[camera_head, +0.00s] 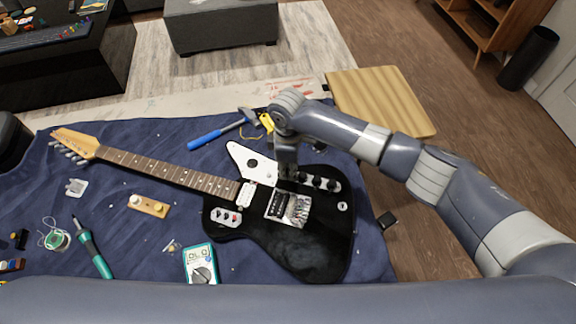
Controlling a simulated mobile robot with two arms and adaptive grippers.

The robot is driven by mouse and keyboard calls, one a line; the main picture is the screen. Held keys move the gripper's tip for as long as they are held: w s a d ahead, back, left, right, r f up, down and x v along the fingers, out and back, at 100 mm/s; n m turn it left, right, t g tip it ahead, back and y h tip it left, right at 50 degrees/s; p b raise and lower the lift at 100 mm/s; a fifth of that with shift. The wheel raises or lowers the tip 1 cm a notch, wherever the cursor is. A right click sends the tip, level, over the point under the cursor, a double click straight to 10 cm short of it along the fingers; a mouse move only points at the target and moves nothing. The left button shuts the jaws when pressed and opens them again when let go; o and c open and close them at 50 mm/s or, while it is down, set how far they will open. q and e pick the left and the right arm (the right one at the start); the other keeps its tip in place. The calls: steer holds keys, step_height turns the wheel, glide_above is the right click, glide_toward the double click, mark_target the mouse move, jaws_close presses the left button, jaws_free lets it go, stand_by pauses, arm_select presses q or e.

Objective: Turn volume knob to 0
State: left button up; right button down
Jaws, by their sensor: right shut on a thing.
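A black electric guitar (322,242) with a white pickguard (252,165) lies on the blue cloth, its neck (165,172) pointing to the upper left. A row of dark knobs (318,181) sits on a metal plate on the guitar's upper right part. My right gripper (287,174) points down over the left end of this row, shut on a knob that its fingers mostly hide. Which knob is the volume knob cannot be told. My left gripper is not in view.
A multimeter (201,265), a soldering iron (93,248), a solder spool (55,240) and a wooden block with knobs (149,206) lie on the cloth. A blue-handled hammer (222,129) lies behind the guitar. A wooden board (381,102) is at the back right.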

steer(key=shift+n, duration=0.8)
steer(key=c, duration=1.5)
jaws_free()
steer(key=shift+o, duration=0.2)
step_height(320, 180, up, 12)
